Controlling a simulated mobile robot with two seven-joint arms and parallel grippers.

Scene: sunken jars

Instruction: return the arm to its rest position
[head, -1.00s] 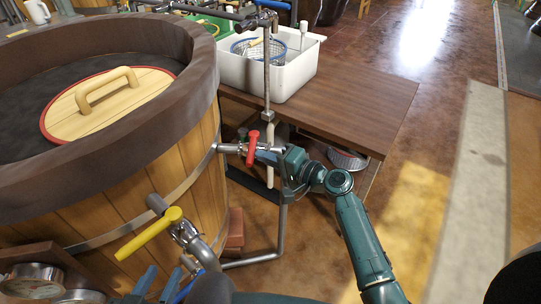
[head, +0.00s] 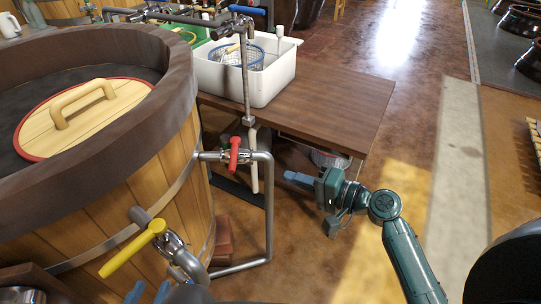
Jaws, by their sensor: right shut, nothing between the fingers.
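My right gripper (head: 288,176) is at the end of the teal arm that comes up from the lower right. Its blue fingers are shut and empty, and point left towards the vertical drain pipe (head: 269,205), with a gap between. The red-handled valve (head: 234,153) is further left, its lever upright, clear of the gripper. Only the blue fingertips of my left gripper (head: 149,292) show at the bottom edge. They stand apart with nothing seen between them, below the yellow valve handle (head: 133,250).
A large wooden vat (head: 150,205) with a round lid (head: 75,118) fills the left. A brown table (head: 325,112) holds a white basin (head: 270,85). A metal pot (head: 328,158) is under the table.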

